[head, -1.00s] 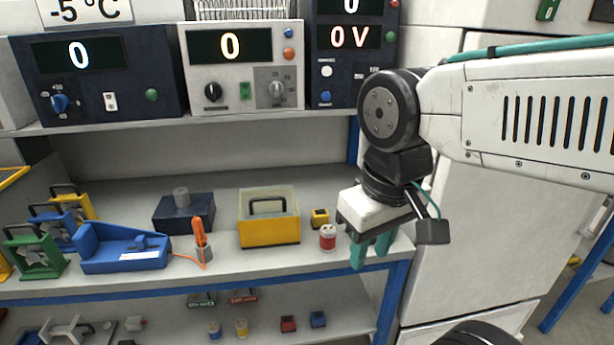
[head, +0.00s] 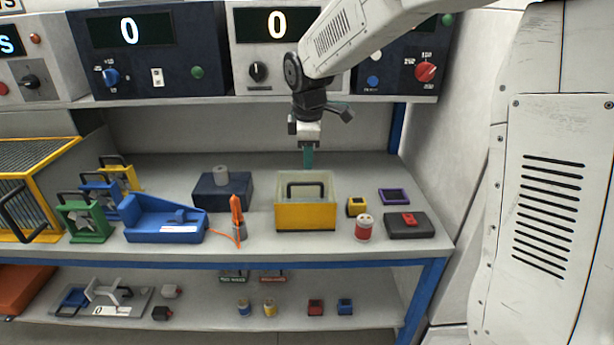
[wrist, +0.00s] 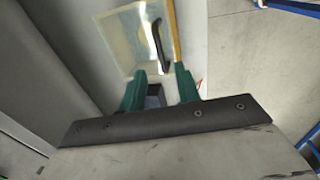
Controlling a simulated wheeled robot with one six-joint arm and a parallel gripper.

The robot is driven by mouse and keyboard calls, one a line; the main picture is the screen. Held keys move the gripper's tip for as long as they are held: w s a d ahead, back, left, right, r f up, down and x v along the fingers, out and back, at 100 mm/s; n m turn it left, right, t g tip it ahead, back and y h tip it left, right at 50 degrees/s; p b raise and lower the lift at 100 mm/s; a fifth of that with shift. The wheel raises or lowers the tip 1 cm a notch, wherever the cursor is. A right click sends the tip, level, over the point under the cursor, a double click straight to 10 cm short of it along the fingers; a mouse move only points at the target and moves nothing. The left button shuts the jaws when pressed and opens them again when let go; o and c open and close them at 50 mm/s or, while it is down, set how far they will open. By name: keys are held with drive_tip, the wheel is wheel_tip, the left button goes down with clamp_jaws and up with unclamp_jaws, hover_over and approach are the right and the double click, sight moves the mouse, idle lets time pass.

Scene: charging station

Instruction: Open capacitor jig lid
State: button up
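A yellow box with a clear top and a black handle (head: 305,217), which looks like the capacitor jig, stands on the bench's upper surface. Its lid looks closed. My gripper (head: 308,164) points down just above and behind the box, with teal fingers. In the wrist view the fingers (wrist: 160,82) are apart with nothing held between them. The clear lid (wrist: 128,42) and black handle (wrist: 158,45) lie ahead of the fingertips, apart from them as far as I can tell. A small dark square shows between the fingers; I cannot tell what it is.
A dark blue block (head: 222,192) and an orange-handled tool (head: 237,215) stand left of the box. A small yellow block (head: 356,207), a red-and-white spool (head: 363,230) and a dark case (head: 402,227) stand to the right. Instrument panels (head: 275,50) line the shelf above.

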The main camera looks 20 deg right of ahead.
sight(307, 184)
drive_tip(key=f, duration=0.2)
drive_tip(key=w+f, duration=0.1)
drive_tip(key=f, duration=0.4)
drive_tip(key=shift+w+d+f, duration=0.2)
drive_tip(key=shift+w+f, duration=0.1)
drive_tip(key=shift+f, duration=0.05)
clamp_jaws()
